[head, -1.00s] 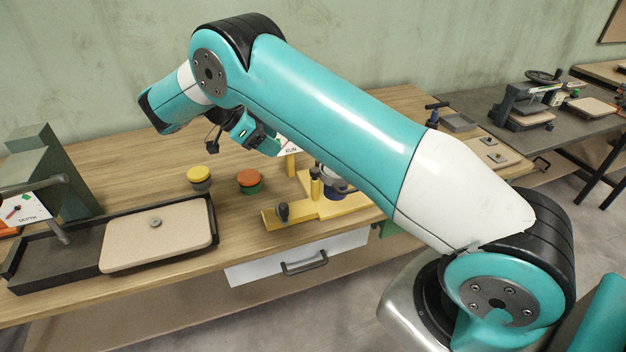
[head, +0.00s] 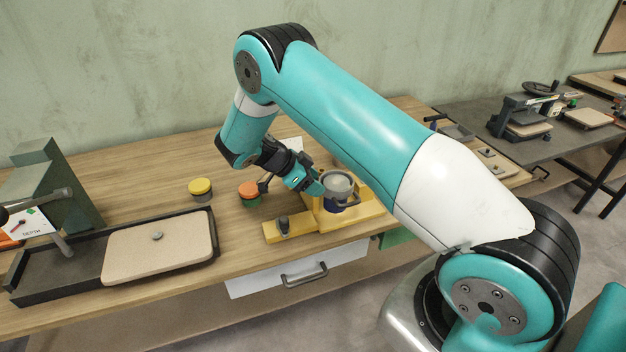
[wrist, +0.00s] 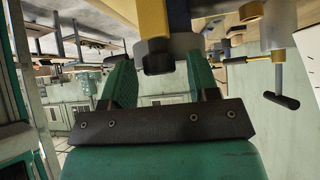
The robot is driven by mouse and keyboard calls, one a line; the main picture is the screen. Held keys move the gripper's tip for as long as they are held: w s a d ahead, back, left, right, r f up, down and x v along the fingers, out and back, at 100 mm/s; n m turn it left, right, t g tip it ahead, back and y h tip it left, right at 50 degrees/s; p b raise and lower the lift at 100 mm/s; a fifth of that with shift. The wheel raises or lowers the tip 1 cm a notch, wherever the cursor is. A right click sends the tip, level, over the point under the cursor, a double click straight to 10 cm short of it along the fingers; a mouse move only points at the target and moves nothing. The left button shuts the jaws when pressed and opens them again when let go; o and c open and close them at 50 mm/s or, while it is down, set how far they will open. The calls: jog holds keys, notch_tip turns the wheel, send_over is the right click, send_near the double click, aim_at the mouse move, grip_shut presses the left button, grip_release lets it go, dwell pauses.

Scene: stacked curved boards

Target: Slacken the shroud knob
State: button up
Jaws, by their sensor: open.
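The yellow fixture (head: 350,213) stands near the front edge of the wooden bench, with a grey-topped round cup (head: 338,184) on it. A black knob (head: 283,225) sits at its left end. My gripper (head: 318,187) is beside the cup, on its left, in the head view. In the wrist view my gripper (wrist: 157,75) is open, with a dark knob (wrist: 158,57) between or just beyond its two green fingertips. This knob is below a yellow and blue part. I cannot tell whether either finger touches it. No label shows which knob is the shroud knob.
A yellow-topped jar (head: 200,188) and an orange-topped jar (head: 249,192) stand left of the fixture. A black tray (head: 60,278) with a beige board (head: 160,248) lies at the left. A black-handled bar (wrist: 281,100) shows right of my fingers in the wrist view.

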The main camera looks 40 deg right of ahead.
jog(key=c, duration=0.9)
jog(key=n+t+b, duration=0.1)
jog(key=n+b, duration=0.1)
jog(key=shift+f+t+h+b, duration=0.2)
jog(key=shift+t+h+b, duration=0.1)
jog(key=shift+t, duration=0.1)
jog(key=shift+s+n+t+b, duration=0.1)
jog(key=shift+n+t+b, duration=0.65)
jog(key=shift+n, duration=0.35)
jog(key=shift+r+n+t, duration=0.2)
jog(key=shift+n+t, duration=0.05)
jog(key=shift+n, duration=0.05)
jog(key=o, duration=0.9)
jog(key=shift+a, duration=0.1)
